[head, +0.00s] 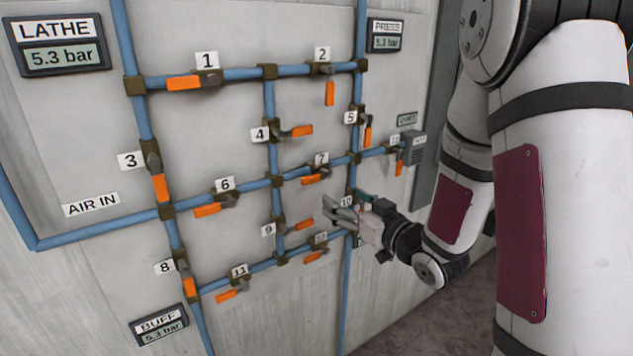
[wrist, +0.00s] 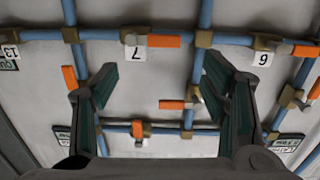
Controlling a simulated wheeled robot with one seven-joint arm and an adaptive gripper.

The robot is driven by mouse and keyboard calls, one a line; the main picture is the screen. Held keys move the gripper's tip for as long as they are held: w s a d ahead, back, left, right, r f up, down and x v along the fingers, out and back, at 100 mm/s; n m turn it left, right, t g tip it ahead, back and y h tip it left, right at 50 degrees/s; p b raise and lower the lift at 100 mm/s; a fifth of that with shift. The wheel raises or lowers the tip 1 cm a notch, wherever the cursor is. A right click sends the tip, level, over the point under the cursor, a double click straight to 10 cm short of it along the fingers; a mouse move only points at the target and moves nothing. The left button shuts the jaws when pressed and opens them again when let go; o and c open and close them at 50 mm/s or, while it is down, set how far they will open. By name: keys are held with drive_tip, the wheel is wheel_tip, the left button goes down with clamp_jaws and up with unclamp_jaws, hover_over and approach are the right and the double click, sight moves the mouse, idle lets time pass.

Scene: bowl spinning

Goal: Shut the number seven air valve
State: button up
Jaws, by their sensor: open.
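The number seven valve (head: 321,170) is on a sloping blue pipe, right of centre in the head view. Its orange handle (head: 314,180) lies along the pipe. In the upside-down wrist view, the 7 label (wrist: 134,53) and orange handle (wrist: 164,41) are near the top centre, and the handle runs along the pipe. My gripper (head: 332,211) is open and empty, below and slightly right of valve seven, in front of the panel near the 10 label. In the wrist view its fingers (wrist: 160,70) are spread wide, with valve seven beyond the gap between them.
Valve 6 (head: 225,197) is left on the same pipe, its handle along it. Valve 5 (head: 366,125) is above right; valves 9 (head: 280,229) and 12 (head: 318,246) are below. My gripper partly hides valve 10's area (head: 346,202). The LATHE gauge (head: 62,57) reads 5.3 bar.

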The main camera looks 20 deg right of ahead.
sight(312, 178)
drive_tip(key=b, duration=0.3)
drive_tip(key=w+b, duration=0.1)
drive_tip(key=b, duration=0.2)
drive_tip(key=shift+w+a+y+b, duration=0.25)
drive_tip(key=shift+a+y+b, duration=0.05)
drive_tip(key=shift+y+b, duration=0.1)
drive_tip(key=shift+w+a+b, duration=0.1)
drive_tip(key=shift+w+b, duration=0.05)
drive_tip(key=shift+b, duration=1.1)
drive_tip(key=x, duration=1)
drive_tip(key=shift+w+a+r, duration=0.1)
drive_tip(key=shift+w+r, duration=0.1)
drive_tip(key=shift+w, duration=0.2)
clamp_jaws()
